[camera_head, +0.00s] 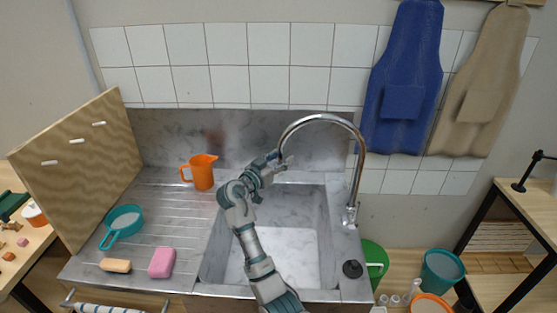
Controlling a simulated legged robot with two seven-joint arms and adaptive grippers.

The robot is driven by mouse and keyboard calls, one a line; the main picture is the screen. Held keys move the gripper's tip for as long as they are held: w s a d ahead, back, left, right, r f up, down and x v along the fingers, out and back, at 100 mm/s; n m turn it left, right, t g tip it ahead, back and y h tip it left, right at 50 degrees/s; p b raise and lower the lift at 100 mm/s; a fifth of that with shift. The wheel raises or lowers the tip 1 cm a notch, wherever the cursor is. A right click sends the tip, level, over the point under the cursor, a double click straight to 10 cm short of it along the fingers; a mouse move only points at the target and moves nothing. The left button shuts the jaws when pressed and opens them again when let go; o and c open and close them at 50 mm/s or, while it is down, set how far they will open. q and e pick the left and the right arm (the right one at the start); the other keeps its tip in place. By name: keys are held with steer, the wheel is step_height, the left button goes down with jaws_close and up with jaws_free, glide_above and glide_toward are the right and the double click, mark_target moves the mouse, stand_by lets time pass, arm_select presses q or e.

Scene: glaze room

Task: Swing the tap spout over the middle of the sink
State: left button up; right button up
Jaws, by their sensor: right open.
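The tap spout (322,117) is a tall chrome gooseneck rising from the right rim of the sink (222,262). It arches to the left, and its end hangs above the back part of the basin, right beside my right gripper. My right gripper (279,160) is open at the spout's down-turned end; I cannot tell whether it touches it. My right arm crosses the basin from the bottom and hides part of it. The tap base (350,214) stands on the right rim. My left gripper is not in view.
An orange jug (202,172), a teal sieve-like pan (124,220), a pink sponge (162,263) and a brown-handled block (115,266) are on the drainboard at left. A black round knob (352,269) sits at the right rim. Aprons (404,75) hang behind at right.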

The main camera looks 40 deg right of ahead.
steer(key=v, duration=1.2)
